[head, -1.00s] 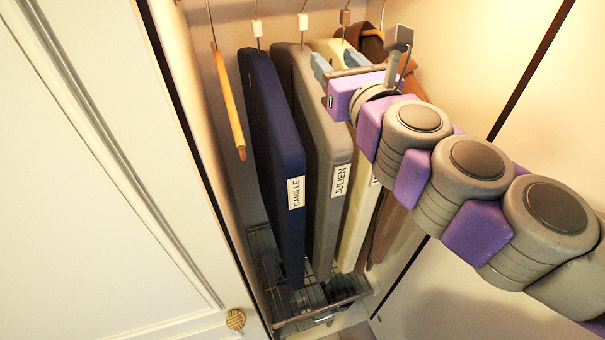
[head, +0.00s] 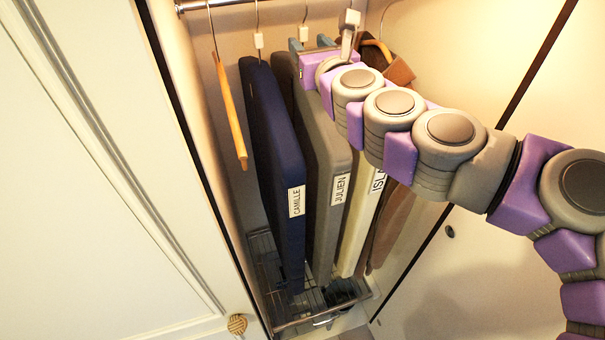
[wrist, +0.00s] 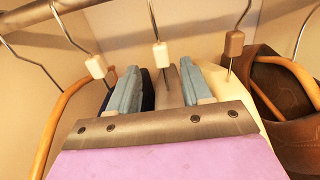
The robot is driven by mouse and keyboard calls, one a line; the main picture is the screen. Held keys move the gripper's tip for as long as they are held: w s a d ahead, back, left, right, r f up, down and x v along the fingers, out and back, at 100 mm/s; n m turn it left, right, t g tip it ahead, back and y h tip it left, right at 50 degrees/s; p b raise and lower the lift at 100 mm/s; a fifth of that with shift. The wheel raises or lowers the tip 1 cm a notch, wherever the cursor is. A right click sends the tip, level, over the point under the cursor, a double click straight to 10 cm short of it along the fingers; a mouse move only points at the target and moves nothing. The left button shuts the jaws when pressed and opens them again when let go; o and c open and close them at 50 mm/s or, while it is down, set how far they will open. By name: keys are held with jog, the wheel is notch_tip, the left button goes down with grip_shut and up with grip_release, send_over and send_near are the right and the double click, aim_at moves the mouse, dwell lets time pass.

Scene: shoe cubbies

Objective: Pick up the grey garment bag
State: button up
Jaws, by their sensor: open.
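The grey garment bag (head: 327,165), labelled JULIEN, hangs between a navy bag and a cream bag in the head view. My gripper (head: 310,43) is at the top of the grey bag, near its hanger. In the wrist view my gripper (wrist: 160,82) is open, with its two blue-grey fingers on either side of the grey bag's top (wrist: 170,88). A hook with a white block (wrist: 161,54) stands just beyond the gap. The gripper's base hides part of the bag, so I cannot tell whether the fingers touch it.
The navy CAMILLE bag (head: 276,165) hangs close on the left and the cream bag (head: 356,225) close on the right. A bare wooden hanger (head: 230,105) hangs farther left, and a brown garment (head: 390,228) at right. The rail (head: 215,5) runs above; a wire rack (head: 285,300) is below.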

aim_at(304, 42)
jog(key=x, duration=0.4)
jog(key=shift+w+d+f, duration=0.1)
jog(key=shift+w+f, duration=0.2)
jog(key=shift+f, duration=0.05)
jog(key=shift+w+a+r, duration=0.1)
jog(key=shift+w+a, duration=0.2)
jog(key=shift+c, duration=0.4)
jog(key=shift+d, duration=0.1)
grip_shut()
dwell(0.5)
